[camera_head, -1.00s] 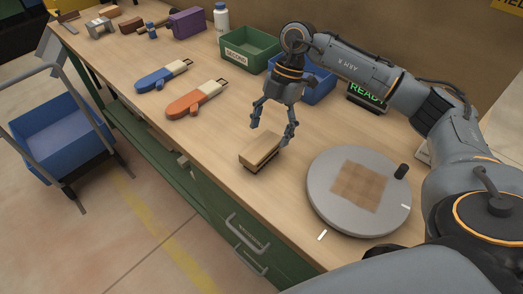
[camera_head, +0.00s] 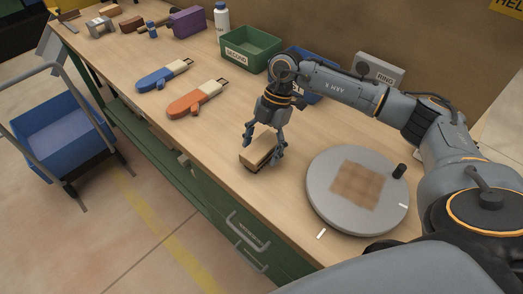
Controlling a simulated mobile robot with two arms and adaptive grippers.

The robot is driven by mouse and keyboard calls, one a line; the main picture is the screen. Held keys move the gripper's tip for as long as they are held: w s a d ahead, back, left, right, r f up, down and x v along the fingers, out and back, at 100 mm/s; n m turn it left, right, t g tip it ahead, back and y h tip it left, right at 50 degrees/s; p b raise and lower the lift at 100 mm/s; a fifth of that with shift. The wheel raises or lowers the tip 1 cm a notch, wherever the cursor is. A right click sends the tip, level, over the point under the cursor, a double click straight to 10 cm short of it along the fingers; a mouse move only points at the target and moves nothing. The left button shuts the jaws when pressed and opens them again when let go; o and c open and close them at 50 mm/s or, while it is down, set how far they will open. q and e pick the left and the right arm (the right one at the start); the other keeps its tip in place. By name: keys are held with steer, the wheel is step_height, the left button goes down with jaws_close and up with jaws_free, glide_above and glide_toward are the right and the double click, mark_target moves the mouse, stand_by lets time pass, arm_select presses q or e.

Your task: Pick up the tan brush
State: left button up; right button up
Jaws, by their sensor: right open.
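The tan brush (camera_head: 257,152) is a small block with a light wooden top and a darker underside. It lies on the workbench near the front edge, left of the round grey turntable. My right gripper (camera_head: 263,152) is open and points down over the brush, with one finger on each side of it. The fingers partly cover the brush. I cannot tell whether they touch it. My left gripper is not in view.
The grey turntable (camera_head: 317,204) with a brown square patch (camera_head: 357,184) and a black knob stands right of the brush. A green bin (camera_head: 250,57) and a blue bin (camera_head: 327,87) stand behind.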

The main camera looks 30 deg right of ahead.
mark_target(259, 148)
steer(key=shift+f, duration=0.25)
steer(key=shift+c, duration=0.2)
steer(key=c, duration=1.3)
steer(key=shift+r, duration=0.6)
step_height(259, 148, up, 3)
steer(key=shift+f, duration=0.15)
steer(key=s+r, duration=0.3)
steer(key=s, duration=0.1)
steer(key=s+r+b, duration=0.1)
steer(key=s+r, duration=0.2)
steer(key=s, duration=0.2)
steer(key=s+a+r+b, duration=0.1)
steer(key=s+r, duration=0.2)
steer(key=s, duration=0.2)
steer(key=shift+r, duration=0.35)
